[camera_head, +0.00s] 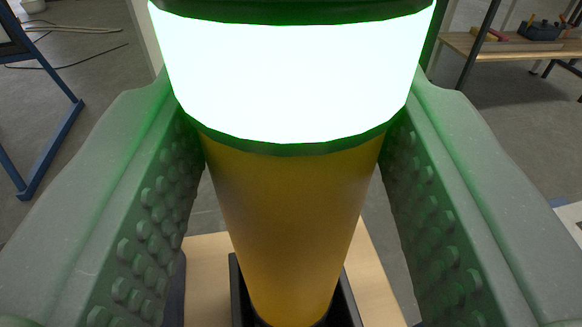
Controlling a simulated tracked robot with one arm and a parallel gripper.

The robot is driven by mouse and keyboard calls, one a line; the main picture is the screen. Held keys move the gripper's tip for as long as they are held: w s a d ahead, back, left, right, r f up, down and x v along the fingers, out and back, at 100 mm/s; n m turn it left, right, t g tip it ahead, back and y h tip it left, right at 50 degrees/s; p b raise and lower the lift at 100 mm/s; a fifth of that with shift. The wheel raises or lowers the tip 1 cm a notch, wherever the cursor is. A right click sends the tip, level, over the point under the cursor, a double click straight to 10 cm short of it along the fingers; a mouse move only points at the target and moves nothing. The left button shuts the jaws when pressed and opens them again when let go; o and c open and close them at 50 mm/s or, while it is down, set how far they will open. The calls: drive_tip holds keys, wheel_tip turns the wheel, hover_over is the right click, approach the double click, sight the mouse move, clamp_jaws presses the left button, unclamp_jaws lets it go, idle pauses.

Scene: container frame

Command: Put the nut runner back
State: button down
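The nut runner (290,215) stands large in the middle of the view. It has a yellow tapering body, a glowing white band (295,75) and dark green rings above and below the band. My gripper (292,125) has one studded grey-green finger on each side, and the pads meet the tool's sides just below the band. The fingers look shut on it. Its lower end overlaps a black holder (237,290) on a light wooden surface (207,270). I cannot tell whether that end is inside the holder or above it. The tool's top is cut off.
A wooden bench (510,45) with items on it stands at the back right. A blue metal frame (55,145) stands at the left. Cables (85,30) lie on the grey floor at the back left.

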drive_tip(key=shift+r, duration=0.1)
drive_tip(key=c, duration=0.9)
unclamp_jaws()
drive_tip(key=s+p, duration=0.2)
drive_tip(key=s, duration=1)
drive_tip(key=shift+d+r, duration=0.1)
